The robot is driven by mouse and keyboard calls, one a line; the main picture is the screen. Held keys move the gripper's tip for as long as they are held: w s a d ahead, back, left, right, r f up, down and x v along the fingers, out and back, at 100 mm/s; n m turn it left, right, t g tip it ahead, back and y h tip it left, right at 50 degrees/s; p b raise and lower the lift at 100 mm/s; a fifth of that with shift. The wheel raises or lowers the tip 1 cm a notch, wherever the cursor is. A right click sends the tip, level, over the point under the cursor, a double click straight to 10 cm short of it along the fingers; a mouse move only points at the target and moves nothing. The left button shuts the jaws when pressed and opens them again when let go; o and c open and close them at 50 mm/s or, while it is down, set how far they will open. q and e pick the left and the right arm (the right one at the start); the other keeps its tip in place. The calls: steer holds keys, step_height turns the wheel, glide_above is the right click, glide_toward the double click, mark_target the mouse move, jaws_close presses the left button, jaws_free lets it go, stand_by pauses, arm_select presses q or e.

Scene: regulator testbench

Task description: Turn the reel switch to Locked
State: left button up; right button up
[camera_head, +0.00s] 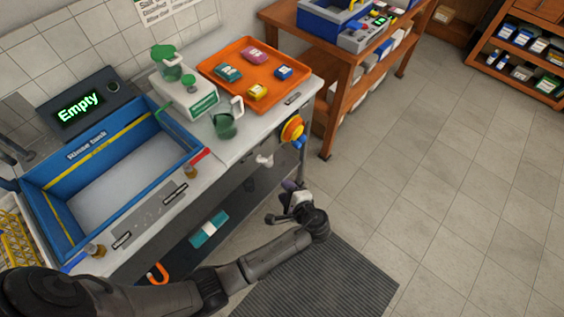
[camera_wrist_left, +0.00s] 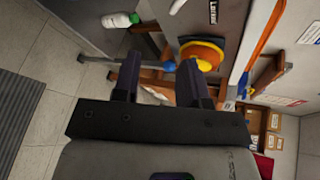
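The reel (camera_head: 292,130), orange and yellow with a blue part, is mounted on the front of the bench near its right end. In the left wrist view the reel (camera_wrist_left: 208,52) shows just beyond the fingers. A blue piece (camera_wrist_left: 158,63) there lies in line with the gap between them; I cannot tell if it is the switch. My left gripper (camera_wrist_left: 158,84) is open, its two dark fingers apart, with no held object visible. In the head view my left gripper (camera_head: 291,187) is below and in front of the reel, apart from it. My right gripper is not in view.
The bench carries a blue rinse tank (camera_head: 118,180), a display reading "Empty" (camera_head: 80,108), a green and white device (camera_head: 186,88), a green jug (camera_head: 224,124) and an orange tray (camera_head: 236,62). A white piece (camera_head: 264,160) hangs below the bench edge. Floor at right is clear.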

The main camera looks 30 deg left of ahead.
mark_target(263, 162)
arm_select(q)
steer(key=w+a+m, duration=0.1)
steer(key=a, duration=0.3)
steer(key=w+a+f+m, duration=0.1)
steer(key=w+a, duration=0.1)
steer(key=a, duration=0.2)
steer(key=w+a+f+m+y, duration=0.1)
steer(key=w+a, duration=0.1)
steer(key=a, duration=0.3)
steer(key=shift+w+f+b, duration=0.15)
steer(key=shift+b, duration=0.25)
jaws_close()
